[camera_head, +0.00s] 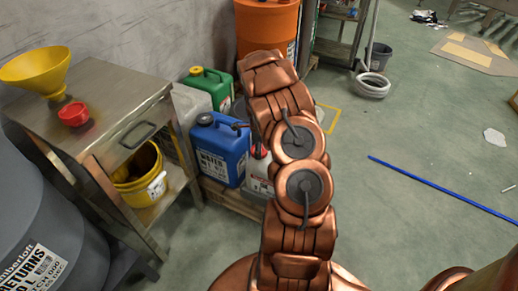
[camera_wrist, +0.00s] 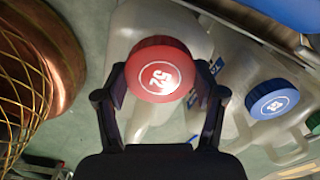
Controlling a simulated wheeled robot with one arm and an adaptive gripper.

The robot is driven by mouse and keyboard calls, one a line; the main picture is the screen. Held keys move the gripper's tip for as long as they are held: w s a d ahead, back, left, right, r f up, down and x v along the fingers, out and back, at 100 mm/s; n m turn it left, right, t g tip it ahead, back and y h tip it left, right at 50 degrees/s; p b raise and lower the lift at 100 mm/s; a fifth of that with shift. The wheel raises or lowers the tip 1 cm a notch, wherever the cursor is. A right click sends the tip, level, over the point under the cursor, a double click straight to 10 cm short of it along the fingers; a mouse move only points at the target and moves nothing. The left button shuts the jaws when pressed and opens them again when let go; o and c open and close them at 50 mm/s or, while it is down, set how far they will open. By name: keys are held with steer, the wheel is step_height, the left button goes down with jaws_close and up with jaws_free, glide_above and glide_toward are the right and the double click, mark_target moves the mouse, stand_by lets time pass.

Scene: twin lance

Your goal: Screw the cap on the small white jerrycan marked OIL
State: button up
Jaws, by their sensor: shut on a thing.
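In the wrist view, my gripper (camera_wrist: 160,83) has its two dark fingers on either side of a red cap (camera_wrist: 161,69) marked with white characters, and it is shut on it. The cap is over the top of a whitish jerrycan (camera_wrist: 128,32). I cannot tell whether the cap is seated on the neck. In the head view, a white jerrycan (camera_head: 257,185) with a red top (camera_head: 259,151) stands partly hidden behind my copper arm. No OIL marking is readable. My gripper is hidden in the head view.
A whitish can with a blue cap (camera_wrist: 273,99) is close on the right in the wrist view. The blue WATER can (camera_head: 221,150) and a green can (camera_head: 209,86) stand beside the metal cart (camera_head: 113,100). An orange drum (camera_head: 266,30) is behind. The floor at right is mostly open.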

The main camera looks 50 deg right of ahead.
steer(key=shift+f+b, duration=0.4)
steer(key=shift+f, duration=0.15)
stand_by(1.2)
steer(key=o, duration=1.4)
steer(key=shift+c, duration=0.2)
steer(key=c, duration=1.4)
steer(key=shift+o, duration=0.2)
steer(key=shift+f+m+b, duration=0.15)
steer(key=shift+m+b, duration=0.6)
steer(key=shift+m, duration=0.05)
steer(key=m+b, duration=0.1)
steer(key=m, duration=0.4)
steer(key=shift+b, duration=0.4)
steer(key=shift+m, duration=1.2)
